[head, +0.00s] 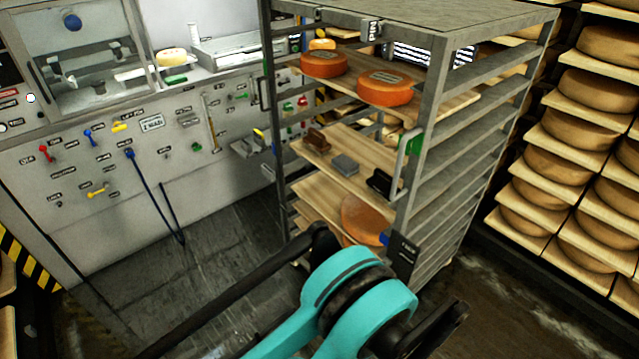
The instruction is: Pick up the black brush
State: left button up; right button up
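The black brush (380,183) lies on a wooden board (371,147) on a middle level of the grey metal rack, near the rack's front right post. A teal and black part of my arm reaches up from the bottom of the picture, in front of and below the rack, apart from the brush. I can make out neither gripper's fingers.
The metal rack (440,110) has orange cheese wheels (385,88) on the board above and another wheel (364,219) below. Shelves of cheese wheels (560,165) stand at the right. A grey panel wall (75,185) with hung tools is at the left. Dark floor (200,270) lies between.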

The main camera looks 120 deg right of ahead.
aim_at(377, 182)
jog(key=z, duration=4.6)
jog(key=i+j+z, duration=0.1)
jog(key=i+j, duration=0.15)
jog(key=i+j+z, duration=0.2)
jog(key=i+j, duration=0.25)
jog(key=j, duration=0.2)
jog(key=i+j+z, duration=0.2)
jog(key=i+j, duration=0.2)
jog(key=j, duration=0.25)
jog(key=i+j+z, duration=0.1)
jog(key=j, duration=0.25)
jog(key=i+j, duration=0.25)
jog(key=i+j+z, duration=0.15)
jog(key=j, duration=0.35)
